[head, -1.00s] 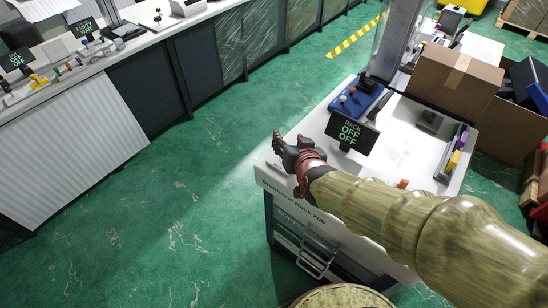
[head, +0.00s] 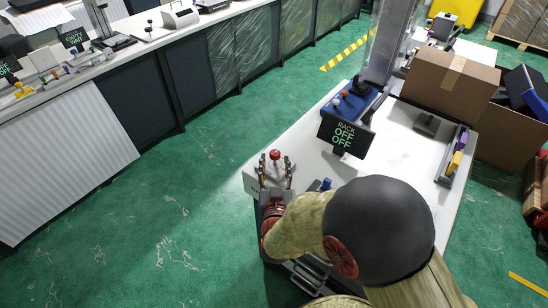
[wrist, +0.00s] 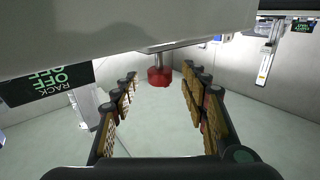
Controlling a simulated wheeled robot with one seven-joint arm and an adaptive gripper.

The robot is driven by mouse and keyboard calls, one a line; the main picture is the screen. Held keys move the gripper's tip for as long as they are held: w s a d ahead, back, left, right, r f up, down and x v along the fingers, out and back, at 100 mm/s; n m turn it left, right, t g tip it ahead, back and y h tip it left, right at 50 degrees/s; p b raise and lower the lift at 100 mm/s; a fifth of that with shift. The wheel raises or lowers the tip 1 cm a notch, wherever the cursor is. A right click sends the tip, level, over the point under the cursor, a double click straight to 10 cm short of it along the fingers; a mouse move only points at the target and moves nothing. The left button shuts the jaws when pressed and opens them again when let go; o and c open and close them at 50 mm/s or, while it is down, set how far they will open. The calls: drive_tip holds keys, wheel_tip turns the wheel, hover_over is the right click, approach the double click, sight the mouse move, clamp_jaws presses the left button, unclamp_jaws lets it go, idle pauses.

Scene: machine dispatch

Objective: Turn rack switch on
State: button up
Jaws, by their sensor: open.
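The rack display (head: 345,134) reads "RACK OFF OFF" and stands on the white bench; it also shows upside down in the wrist view (wrist: 47,82). A red knob (head: 275,154) is at the bench's near left corner. In the wrist view the red knob (wrist: 159,76) sits on a short grey stem. My gripper (head: 275,168) is open, its fingers spread either side of the knob in both views. I cannot tell whether a finger touches it. The display's blue box (head: 350,103) with small white and orange knobs stands behind the display.
A cardboard box (head: 448,80) stands at the bench's back right. A dark tray (head: 447,170) with purple and yellow pieces lies at the right edge. A small blue thing (head: 326,184) is beside my arm. The middle of the bench top (head: 395,150) is clear.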

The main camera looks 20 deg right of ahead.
sight(275, 160)
drive_tip(key=shift+b+x, duration=0.5)
drive_tip(key=shift+x, duration=1.55)
drive_tip(key=shift+s, duration=0.1)
drive_tip(key=shift+c, duration=0.2)
clamp_jaws()
